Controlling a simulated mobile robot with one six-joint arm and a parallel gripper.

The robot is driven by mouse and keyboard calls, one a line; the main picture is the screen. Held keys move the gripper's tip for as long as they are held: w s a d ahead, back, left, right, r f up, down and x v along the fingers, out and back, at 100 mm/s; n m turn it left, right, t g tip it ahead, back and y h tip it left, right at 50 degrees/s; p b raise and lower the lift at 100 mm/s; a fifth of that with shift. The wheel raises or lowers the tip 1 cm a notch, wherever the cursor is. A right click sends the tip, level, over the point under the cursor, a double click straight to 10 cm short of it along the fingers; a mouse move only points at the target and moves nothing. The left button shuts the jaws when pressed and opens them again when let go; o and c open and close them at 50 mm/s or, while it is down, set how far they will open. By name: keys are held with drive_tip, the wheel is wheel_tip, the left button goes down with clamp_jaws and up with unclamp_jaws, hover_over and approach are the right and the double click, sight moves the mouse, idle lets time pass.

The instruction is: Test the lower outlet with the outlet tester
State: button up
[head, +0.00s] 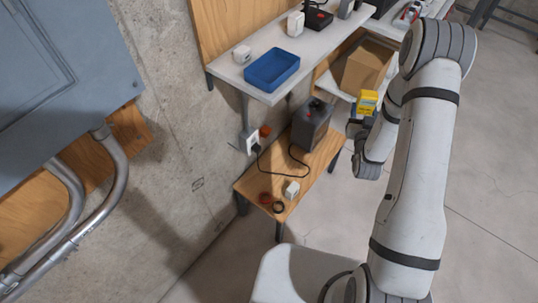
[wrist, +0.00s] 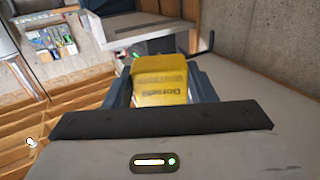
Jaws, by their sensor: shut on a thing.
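The yellow outlet tester (head: 367,102) is held in my gripper (head: 361,117), right of the dark canister and away from the wall. In the wrist view the tester (wrist: 162,80) sits between the two fingers, with dark lettering on its face; my gripper (wrist: 161,92) is shut on it. A white wall outlet (head: 251,139) is on the concrete wall at left, just above the low wooden bench. A black plug (head: 256,149) is at its lower part, with a black cord running across the bench. The outlet's lower socket cannot be made out.
The low wooden bench (head: 258,183) holds a dark canister (head: 311,124), a small white block (head: 292,189) and dark and reddish rings. A white shelf (head: 264,96) with a blue tray (head: 272,69) overhangs the outlet. A cardboard box (head: 364,68) stands behind. Floor is clear at right.

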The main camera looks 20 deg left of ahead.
drive_tip(key=a+f+n+g+y+b, duration=0.3)
drive_tip(key=a+f+n+y+b, duration=0.45)
drive_tip(key=a+f+b, duration=0.7)
drive_tip(key=n+g+y+b, duration=0.5)
drive_tip(key=g+y+b, duration=0.25)
drive_tip(key=b, duration=1.35)
approach(253, 140)
drive_tip(key=w+a, duration=0.1)
drive_tip(key=shift+g+x, duration=0.25)
drive_tip(key=shift+x, duration=1.75)
drive_tip(key=shift+a+f+b, duration=0.15)
drive_tip(key=shift+a+b, duration=0.15)
drive_tip(key=shift+a, duration=0.25)
drive_tip(key=o, duration=1.4)
drive_tip(key=shift+w, duration=0.1)
